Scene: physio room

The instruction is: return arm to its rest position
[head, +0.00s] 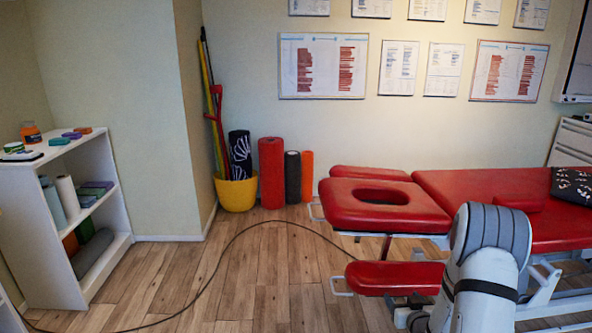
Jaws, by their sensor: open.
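Part of my own arm (487,262), white with grey joint covers and a dark band, rises at the lower right of the head view, in front of the red treatment table (450,188). My gripper is outside the picture, so its place and what lies near it cannot be seen. The arm hides part of the table and its frame.
A white shelf (110,212) with rolls and blocks stands at the left. A yellow bucket (237,193) and upright foam rolls (271,172) stand by the back wall. A dark cable (215,262) crosses the wooden floor (262,295), which is otherwise clear at centre.

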